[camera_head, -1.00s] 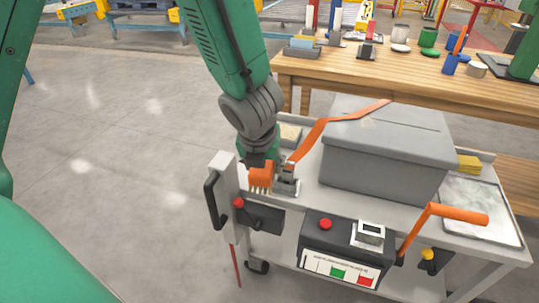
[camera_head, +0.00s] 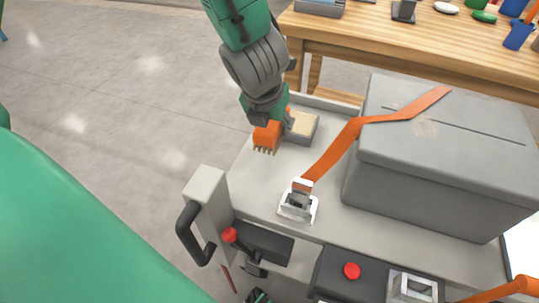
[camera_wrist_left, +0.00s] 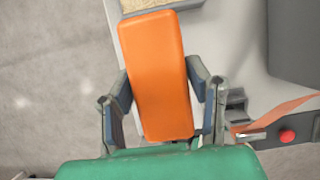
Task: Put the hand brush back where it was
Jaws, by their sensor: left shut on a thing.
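The hand brush (camera_head: 267,137) is orange with short pale bristles that point down. My left gripper (camera_head: 268,108) is shut on it, over the far left part of the grey cart top (camera_head: 260,190). In the left wrist view, the brush's orange back (camera_wrist_left: 160,75) lies between the two fingers (camera_wrist_left: 160,98). In the head view, the fingers are largely hidden behind my wrist and the brush. I cannot tell whether the bristles touch the cart top.
A small grey tray with a beige block (camera_head: 301,122) is right beside the brush. An orange strap (camera_head: 335,150) runs from a metal buckle (camera_head: 298,200) over a large grey box (camera_head: 430,185). A black handle (camera_head: 188,232) stands at the cart's front left. A wooden workbench (camera_head: 400,50) is behind.

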